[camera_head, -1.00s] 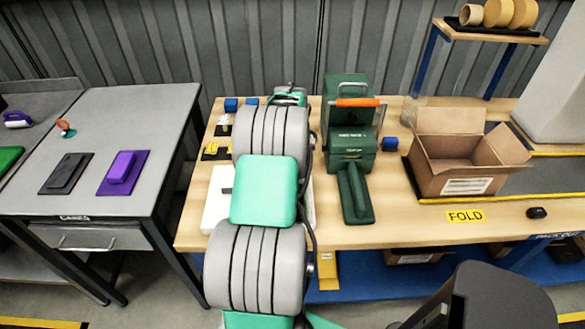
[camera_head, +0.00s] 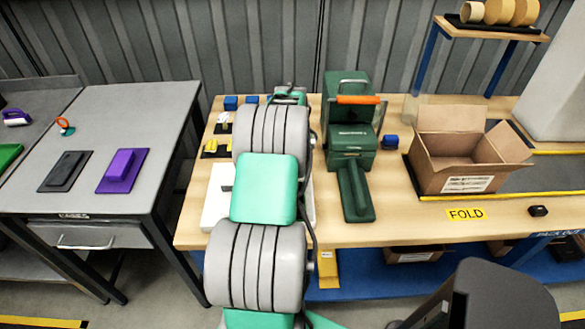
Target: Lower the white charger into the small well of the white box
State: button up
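The white box (camera_head: 213,208) lies on the wooden bench, mostly behind my arm. Only its left part and a thin strip at the right of my arm show. A grey patch shows near its upper left, beside my arm. The small well cannot be made out. I cannot pick out the white charger; my arm may hide it. The green and grey links of my arm reach forward over the box. The far end of my arm shows near the back of the bench, but the gripper fingers are hidden.
A green machine (camera_head: 350,140) with an orange handle stands right of my arm. An open carton (camera_head: 468,160) is further right. Blue blocks (camera_head: 231,103) and small yellow-black items (camera_head: 215,148) lie left of my arm. A grey table (camera_head: 120,120) stands at the left.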

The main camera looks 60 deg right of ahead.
jog(key=o, duration=1.4)
jog(key=shift+o, duration=0.2)
jog(key=shift+c, duration=0.2)
jog(key=shift+c, duration=1.2)
jog(key=shift+r+p, duration=2.25)
jog(key=shift+r, duration=1.4)
